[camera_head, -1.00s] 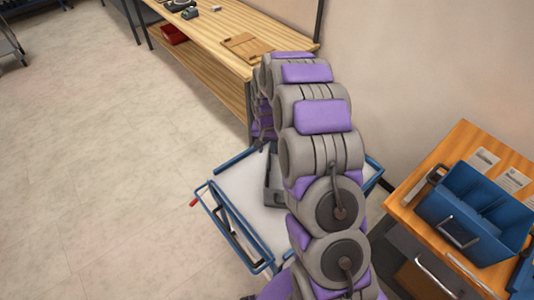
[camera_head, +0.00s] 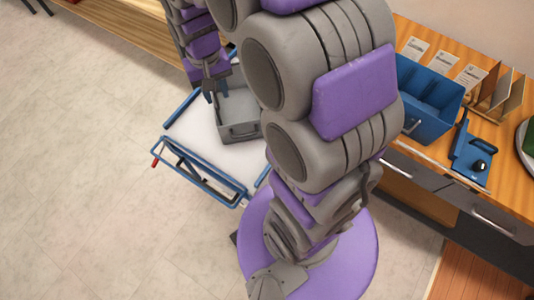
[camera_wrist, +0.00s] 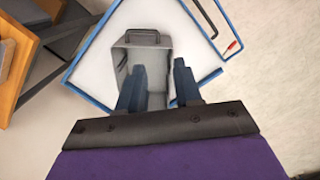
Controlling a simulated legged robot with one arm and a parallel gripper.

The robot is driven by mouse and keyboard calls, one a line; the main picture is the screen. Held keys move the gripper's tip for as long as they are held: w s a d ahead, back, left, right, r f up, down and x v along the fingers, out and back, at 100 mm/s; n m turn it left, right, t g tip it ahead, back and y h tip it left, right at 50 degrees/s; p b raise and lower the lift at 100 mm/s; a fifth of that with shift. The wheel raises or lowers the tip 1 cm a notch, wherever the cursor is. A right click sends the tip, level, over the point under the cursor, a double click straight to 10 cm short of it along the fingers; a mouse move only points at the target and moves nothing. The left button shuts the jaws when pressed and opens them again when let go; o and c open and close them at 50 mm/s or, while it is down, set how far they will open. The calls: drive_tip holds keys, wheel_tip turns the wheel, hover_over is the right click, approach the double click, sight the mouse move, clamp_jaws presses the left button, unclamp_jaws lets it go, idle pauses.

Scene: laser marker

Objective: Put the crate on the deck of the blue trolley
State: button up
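The grey crate (camera_head: 238,122) is open-topped with a handle on its near side. It appears to rest upright on the white deck (camera_head: 195,128) of the blue-framed trolley, towards the right side. The wrist view shows the crate (camera_wrist: 130,55) and the bare deck (camera_wrist: 183,50) beside it. My gripper (camera_head: 214,90) is at the crate's far left corner. In the wrist view its two dark fingers (camera_wrist: 160,82) stand apart, one over the crate's inside and one outside its right wall. They look open; I cannot tell whether they touch the wall.
My arm hides part of the trolley's right side. A wooden bench (camera_head: 120,22) stands behind the trolley. On the right, a workbench (camera_head: 412,150) with drawers holds a blue bin (camera_head: 425,120), a blue device (camera_head: 470,155) and cards. The floor (camera_head: 75,150) at left is clear.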

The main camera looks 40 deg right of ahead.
drive_tip(key=s+r+n, duration=0.1)
drive_tip(key=s+r, duration=0.1)
drive_tip(key=s, duration=1)
drive_tip(key=s+a+r+n+g, duration=0.1)
drive_tip(key=s+r, duration=0.1)
drive_tip(key=s, duration=1)
drive_tip(key=shift+r, duration=0.35)
